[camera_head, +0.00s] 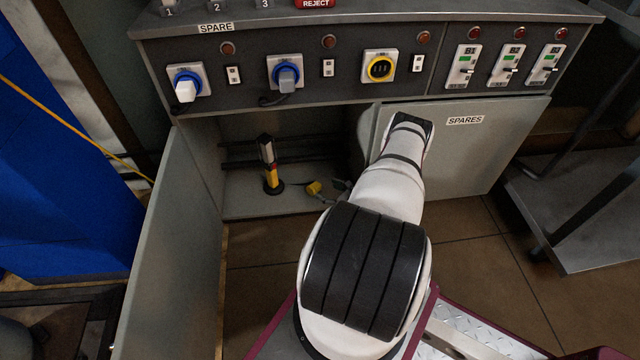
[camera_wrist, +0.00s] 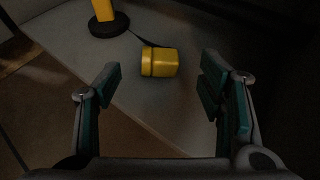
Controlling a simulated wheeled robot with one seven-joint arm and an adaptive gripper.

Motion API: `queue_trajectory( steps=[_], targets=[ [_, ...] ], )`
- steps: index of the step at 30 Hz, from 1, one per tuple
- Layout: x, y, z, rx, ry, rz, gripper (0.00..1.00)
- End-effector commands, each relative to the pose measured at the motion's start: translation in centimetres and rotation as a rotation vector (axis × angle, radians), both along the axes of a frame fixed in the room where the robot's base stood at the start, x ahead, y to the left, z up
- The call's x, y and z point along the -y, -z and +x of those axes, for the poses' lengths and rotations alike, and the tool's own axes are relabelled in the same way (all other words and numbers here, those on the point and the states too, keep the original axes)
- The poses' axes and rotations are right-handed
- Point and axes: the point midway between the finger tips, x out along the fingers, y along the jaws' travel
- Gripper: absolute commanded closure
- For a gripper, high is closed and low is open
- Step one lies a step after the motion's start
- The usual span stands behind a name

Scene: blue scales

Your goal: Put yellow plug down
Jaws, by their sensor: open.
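The yellow plug (camera_head: 314,187) lies on the floor of the open compartment under the panel. In the wrist view the yellow plug (camera_wrist: 159,62) rests on its side on the grey surface, with a dark cable behind it. My gripper (camera_wrist: 162,88) is open, its two teal-padded fingers apart on either side below the plug in the picture. Nothing is held, and the fingers do not appear to touch the plug. In the head view my gripper is mostly hidden behind my arm and the cabinet door.
A black and yellow upright tool (camera_head: 269,165) stands on a round black base left of the plug; its base also shows in the wrist view (camera_wrist: 108,24). An open door (camera_head: 172,240) borders the left side. The SPARES panel (camera_head: 460,150) is at right. Sockets line the panel above.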

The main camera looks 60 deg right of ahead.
Motion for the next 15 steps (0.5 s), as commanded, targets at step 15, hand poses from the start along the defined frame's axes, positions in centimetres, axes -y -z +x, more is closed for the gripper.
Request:
queue_trajectory(
  steps=[15],
  targets=[
    [-0.7,-1.2,-2.9,0.0,-0.001,-0.001,0.37]
  ],
)
